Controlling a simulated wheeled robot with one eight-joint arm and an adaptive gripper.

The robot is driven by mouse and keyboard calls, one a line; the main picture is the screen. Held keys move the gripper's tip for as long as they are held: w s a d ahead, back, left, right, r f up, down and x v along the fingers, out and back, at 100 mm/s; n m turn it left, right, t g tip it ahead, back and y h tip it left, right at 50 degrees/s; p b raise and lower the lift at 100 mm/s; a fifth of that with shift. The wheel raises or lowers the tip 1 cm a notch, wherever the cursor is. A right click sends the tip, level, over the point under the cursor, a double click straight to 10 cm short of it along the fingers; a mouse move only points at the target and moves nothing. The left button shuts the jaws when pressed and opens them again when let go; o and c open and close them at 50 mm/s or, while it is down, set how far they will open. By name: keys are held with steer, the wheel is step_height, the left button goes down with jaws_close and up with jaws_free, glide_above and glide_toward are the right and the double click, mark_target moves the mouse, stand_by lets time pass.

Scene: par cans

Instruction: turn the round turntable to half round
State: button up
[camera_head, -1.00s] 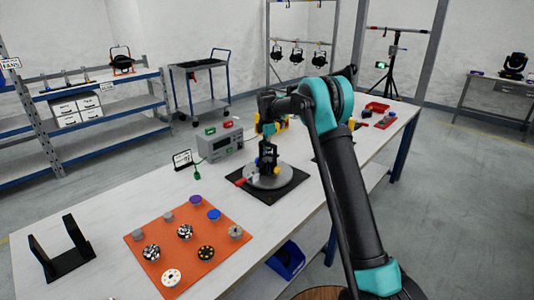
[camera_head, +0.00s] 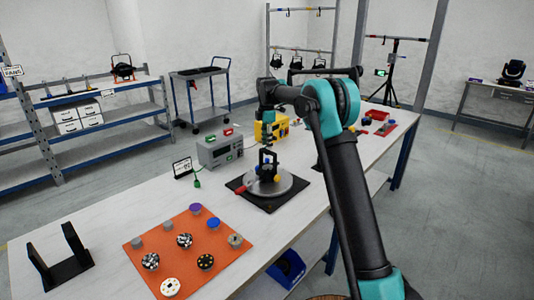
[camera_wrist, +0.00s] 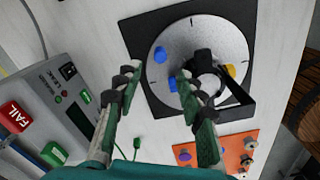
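The round turntable (camera_head: 284,192) is a grey disc on a black square base (camera_head: 262,203) on the white table. It also shows in the wrist view (camera_wrist: 170,76). It carries a black upright bracket (camera_wrist: 236,103), a blue knob (camera_wrist: 160,54) and a yellow knob (camera_wrist: 230,71). A red handle (camera_head: 241,189) sticks out at its left edge in the head view; I cannot make it out in the wrist view. My gripper (camera_wrist: 157,80) is open and empty, pointing down above the turntable. Its fingers hide part of the disc.
A grey tester box (camera_head: 220,149) with red and green buttons stands left of the turntable. A yellow case (camera_head: 272,128) is behind it. An orange mat (camera_head: 218,257) with several round parts lies in front, beside a black cradle (camera_head: 60,262).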

steer(key=shift+r, duration=1.4)
steer(key=s+d+f+m+t, duration=0.2)
steer(key=s+d+m, duration=1)
steer(key=s+d, duration=0.7)
steer(key=s+d+f+m, duration=0.3)
steer(key=s+f, duration=0.1)
steer(key=s, duration=0.5)
steer(key=s+d+f+m+t, duration=0.1)
steer(key=s+d+f+m, duration=0.2)
steer(key=s, duration=0.6)
steer(key=s+d+f+m+t, duration=0.1)
steer(key=s+d+f+m, duration=0.2)
steer(key=s, duration=0.6)
step_height(320, 180, down, 3)
steer(key=shift+d+m, duration=0.15)
steer(key=shift+m, duration=0.85)
